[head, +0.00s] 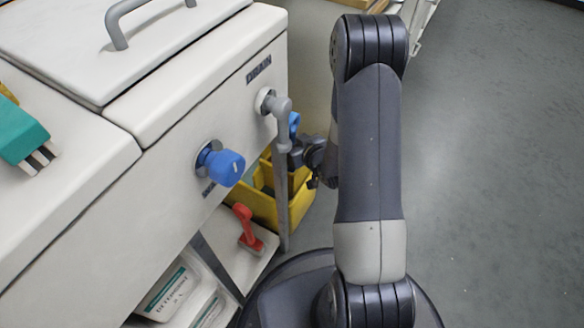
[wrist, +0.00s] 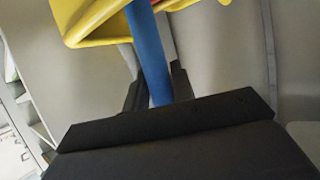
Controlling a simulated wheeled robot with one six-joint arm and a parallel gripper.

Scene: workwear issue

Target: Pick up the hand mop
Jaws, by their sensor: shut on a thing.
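The hand mop (wrist: 150,50) shows as a blue handle between the dark fingers of my gripper (wrist: 158,92) in the wrist view. The gripper is shut on this handle. In the head view, a blue piece of the handle (head: 294,122) shows just behind the grey drain pipe. My gripper (head: 304,158) is there too, partly hidden by the pipe and my own arm. The mop's head is not visible. A yellow bucket (head: 262,205) stands below the gripper. Its yellow wall (wrist: 85,22) also shows at the top of the wrist view, close to the handle.
A white cabinet (head: 145,170) with a blue knob (head: 226,167) and a grey drain pipe (head: 281,125) stands left of my arm. Below are a red-handled tool (head: 246,225) and white labelled containers (head: 172,288). Floor at right is clear.

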